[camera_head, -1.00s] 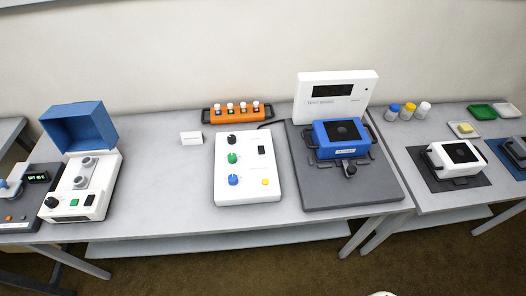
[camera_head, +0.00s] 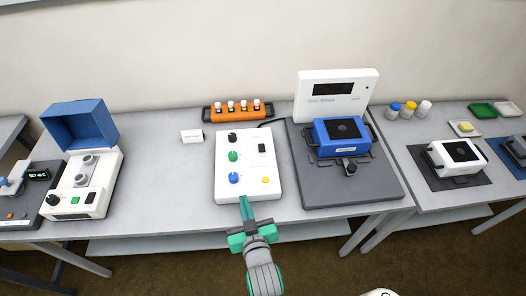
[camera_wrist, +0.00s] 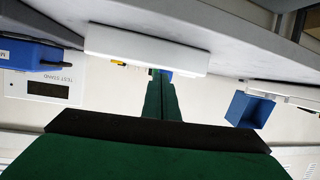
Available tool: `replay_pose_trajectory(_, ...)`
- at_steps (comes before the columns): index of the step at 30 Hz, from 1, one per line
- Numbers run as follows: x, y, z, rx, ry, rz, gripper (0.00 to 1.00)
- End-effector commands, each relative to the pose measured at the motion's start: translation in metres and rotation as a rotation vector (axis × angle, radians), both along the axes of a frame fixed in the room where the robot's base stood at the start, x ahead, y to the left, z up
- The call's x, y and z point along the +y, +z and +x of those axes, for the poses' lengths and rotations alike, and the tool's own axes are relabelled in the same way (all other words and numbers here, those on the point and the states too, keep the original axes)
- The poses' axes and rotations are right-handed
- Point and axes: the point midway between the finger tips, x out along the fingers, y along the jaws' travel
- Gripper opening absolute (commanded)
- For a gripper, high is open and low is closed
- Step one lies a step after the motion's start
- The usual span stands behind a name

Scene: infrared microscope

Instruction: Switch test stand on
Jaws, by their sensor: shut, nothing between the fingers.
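The test stand is a grey base (camera_head: 355,195) with a blue block (camera_head: 342,151) on it and a white display panel (camera_head: 337,104) behind; the display is dark. Left of it lies a white control box (camera_head: 263,189) with black, green and blue knobs, a black rocker switch (camera_head: 262,148) and a yellow button (camera_head: 265,180). My gripper (camera_head: 244,204) is shut and empty at the box's front edge, below the blue knob in the picture. The wrist view is upside down and shows the closed green fingers (camera_wrist: 161,95) pointing at the box (camera_wrist: 147,48); its top face is hidden there.
An orange rack (camera_head: 237,111) with several vials stands behind the box. A white device with a blue lid (camera_head: 78,123) is at the left. A white block (camera_head: 454,156) on a dark mat and several small jars are at the right.

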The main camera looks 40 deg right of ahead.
Motion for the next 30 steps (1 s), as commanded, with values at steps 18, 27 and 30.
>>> replay_pose_trajectory(18, -0.117, 0.083, 0.048, 0.015, -0.170, 0.066, 0.00)
replay_pose_trajectory(27, -0.118, 0.084, 0.048, 0.017, -0.171, 0.068, 0.00)
replay_pose_trajectory(30, -0.118, 0.083, 0.049, 0.016, -0.171, 0.067, 0.00)
